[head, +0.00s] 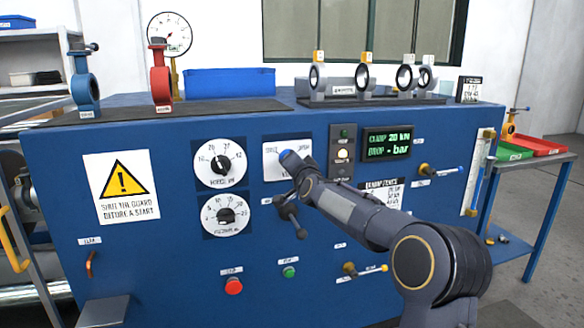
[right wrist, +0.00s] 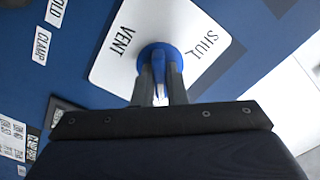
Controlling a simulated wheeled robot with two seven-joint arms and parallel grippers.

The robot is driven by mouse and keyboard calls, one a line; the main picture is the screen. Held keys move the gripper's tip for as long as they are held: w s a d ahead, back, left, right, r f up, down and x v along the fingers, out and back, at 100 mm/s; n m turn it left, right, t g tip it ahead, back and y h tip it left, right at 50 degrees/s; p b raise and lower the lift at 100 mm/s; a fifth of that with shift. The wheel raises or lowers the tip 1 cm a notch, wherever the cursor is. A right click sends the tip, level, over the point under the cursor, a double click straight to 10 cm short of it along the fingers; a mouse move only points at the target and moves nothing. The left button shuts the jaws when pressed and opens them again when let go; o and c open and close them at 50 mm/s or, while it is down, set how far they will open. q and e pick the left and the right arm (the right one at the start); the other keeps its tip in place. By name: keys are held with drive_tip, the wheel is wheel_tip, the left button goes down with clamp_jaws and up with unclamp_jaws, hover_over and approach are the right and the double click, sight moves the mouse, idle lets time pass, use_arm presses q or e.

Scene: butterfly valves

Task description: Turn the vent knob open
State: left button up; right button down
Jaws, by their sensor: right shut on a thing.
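The vent knob (right wrist: 160,52) is blue and round with a raised grip. It sits on a white plate (right wrist: 108,66) lettered VENT and SHUT. My right gripper (right wrist: 160,72) is shut on the knob's grip, one finger on each side. In the head view the white plate (head: 272,165) is on the upper middle of the blue panel, partly covered by my right arm. My wrist hides most of the knob and the fingers there. I cannot tell which way the knob points. My left gripper is in neither view.
Two white dials (head: 220,163) are left of the plate. A black lever (head: 291,213) sticks out just below it, close to my forearm. A lamp strip (head: 342,152) and a green display (head: 387,143) are to the right. A red button (head: 233,286) is lower down.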

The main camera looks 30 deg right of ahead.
drive_tip(key=shift+m, duration=0.9)
drive_tip(key=c, duration=1.5)
unclamp_jaws()
drive_tip(key=shift+o, duration=0.2)
drive_tip(key=b+v, duration=0.1)
drive_tip(key=v, duration=0.6)
drive_tip(key=shift+s+a, duration=0.15)
drive_tip(key=shift+s, duration=0.25)
